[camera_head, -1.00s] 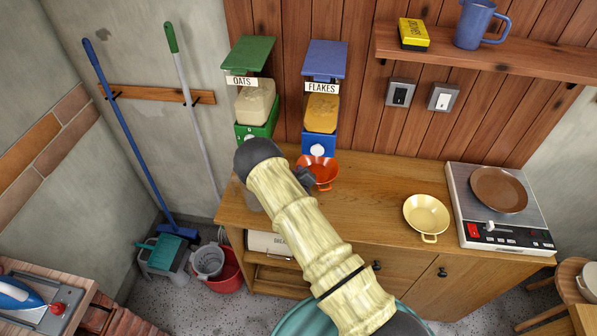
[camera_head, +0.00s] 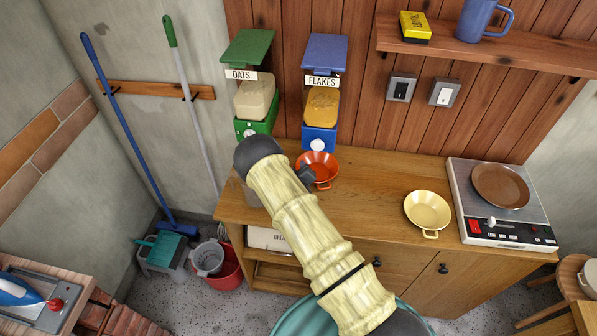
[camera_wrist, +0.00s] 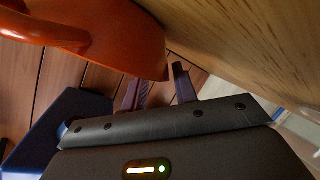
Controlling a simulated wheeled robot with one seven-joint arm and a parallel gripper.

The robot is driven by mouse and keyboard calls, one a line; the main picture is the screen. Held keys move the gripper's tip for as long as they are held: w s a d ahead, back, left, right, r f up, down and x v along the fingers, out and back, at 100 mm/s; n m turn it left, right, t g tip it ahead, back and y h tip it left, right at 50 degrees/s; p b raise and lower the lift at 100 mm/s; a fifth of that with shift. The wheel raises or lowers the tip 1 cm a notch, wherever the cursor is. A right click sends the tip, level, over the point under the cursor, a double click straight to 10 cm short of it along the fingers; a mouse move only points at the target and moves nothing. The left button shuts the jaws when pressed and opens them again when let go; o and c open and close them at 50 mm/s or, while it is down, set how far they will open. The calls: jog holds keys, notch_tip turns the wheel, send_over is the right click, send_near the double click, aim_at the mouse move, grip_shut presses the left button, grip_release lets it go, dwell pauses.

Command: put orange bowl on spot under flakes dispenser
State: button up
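The orange bowl (camera_head: 321,167) stands on the wooden counter, just in front of the blue base of the flakes dispenser (camera_head: 320,137). I cannot tell whether it touches that base or exactly where the spot is. My gripper (camera_head: 307,177) is at the bowl's left side, mostly hidden behind my arm. In the wrist view, the bowl (camera_wrist: 95,30) fills the upper left, with its handle at the left edge. My two fingers (camera_wrist: 158,88) are apart there, with the bowl's edge near the gap between their tips. I see no grip on it.
The oats dispenser (camera_head: 257,105) stands left of the flakes dispenser. A yellow bowl (camera_head: 428,210) and a stove (camera_head: 500,222) with a brown pan (camera_head: 499,185) are to the right. The counter (camera_head: 375,195) between the two bowls is clear. A wooden shelf (camera_head: 490,52) is above.

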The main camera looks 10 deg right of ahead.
jog(key=shift+r+p, duration=0.8)
jog(key=shift+p, duration=0.1)
jog(key=b+v, duration=0.1)
jog(key=v, duration=0.2)
jog(key=b+v, duration=0.1)
jog(key=v, duration=0.3)
jog(key=b+v, duration=0.1)
jog(key=v, duration=0.2)
jog(key=shift+s+f+b, duration=0.25)
jog(key=shift+s+b, duration=0.05)
jog(key=shift+s, duration=0.1)
jog(key=shift+s+a+r, duration=0.15)
jog(key=shift+s+r, duration=0.15)
jog(key=shift+s, duration=0.3)
jog(key=shift+r, duration=0.1)
jog(key=s+d+r+m+g, duration=0.1)
jog(key=s+r+m+g, duration=0.1)
jog(key=s+r, duration=0.4)
jog(key=s+d+r+m+g+y, duration=0.1)
jog(key=s+d+r+m+g, duration=0.1)
jog(key=s+r+g, duration=0.3)
jog(key=s+d+r+m+g+y, duration=0.1)
jog(key=s+r+g, duration=0.3)
jog(key=s+r, duration=0.4)
jog(key=s+d+m, duration=0.1)
jog(key=s, duration=0.2)
jog(key=shift+m, duration=0.4)
